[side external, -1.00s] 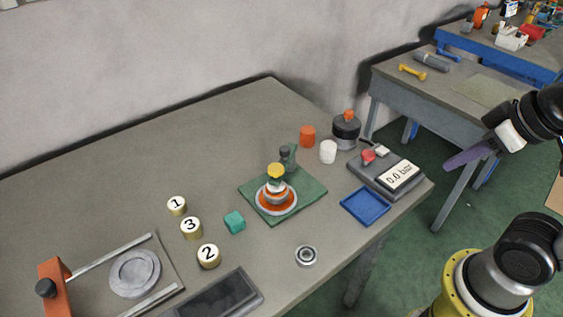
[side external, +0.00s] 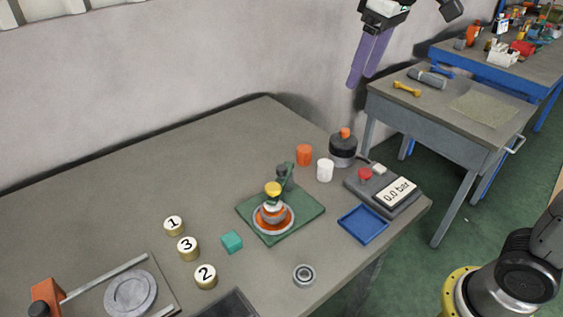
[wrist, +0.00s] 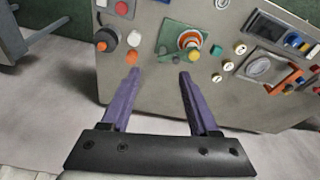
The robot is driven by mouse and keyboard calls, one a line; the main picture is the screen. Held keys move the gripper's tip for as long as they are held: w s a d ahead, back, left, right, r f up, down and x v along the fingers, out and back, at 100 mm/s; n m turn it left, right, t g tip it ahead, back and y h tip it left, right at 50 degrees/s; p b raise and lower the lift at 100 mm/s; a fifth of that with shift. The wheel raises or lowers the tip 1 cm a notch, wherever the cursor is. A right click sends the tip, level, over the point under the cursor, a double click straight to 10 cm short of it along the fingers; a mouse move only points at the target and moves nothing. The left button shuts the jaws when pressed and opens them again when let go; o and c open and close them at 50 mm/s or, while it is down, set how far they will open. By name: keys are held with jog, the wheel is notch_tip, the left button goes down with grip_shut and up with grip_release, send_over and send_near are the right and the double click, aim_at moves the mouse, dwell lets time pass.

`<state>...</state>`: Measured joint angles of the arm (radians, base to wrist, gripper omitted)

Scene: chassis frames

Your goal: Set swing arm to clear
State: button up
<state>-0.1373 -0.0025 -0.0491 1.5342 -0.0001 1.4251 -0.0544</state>
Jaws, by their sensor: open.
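A green base plate (side external: 308,212) lies on the table and carries a small fixture with an orange-and-white ring seat. The fixture also shows in the wrist view (wrist: 175,38). My gripper (side external: 362,80) is open and empty, with long purple fingers, high above the back right of the table. The fingers show in the wrist view (wrist: 160,78), apart from everything on the table.
Numbered cylinders (side external: 188,248) and a teal cube (side external: 232,242) lie left.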

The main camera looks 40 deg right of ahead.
jog(key=w+a+f+n+g, duration=0.1)
jog(key=w+a+f, duration=0.35)
jog(key=w, duration=0.45)
jog(key=g, duration=0.2)
send_near(281, 167)
jog(key=shift+n, duration=0.3)
jog(key=f, duration=0.8)
jog(key=shift+s+a+f, duration=0.1)
jog(key=shift+s+f, duration=0.1)
jog(key=shift+f, duration=0.2)
grip_shut()
jog(key=shift+r, duration=0.1)
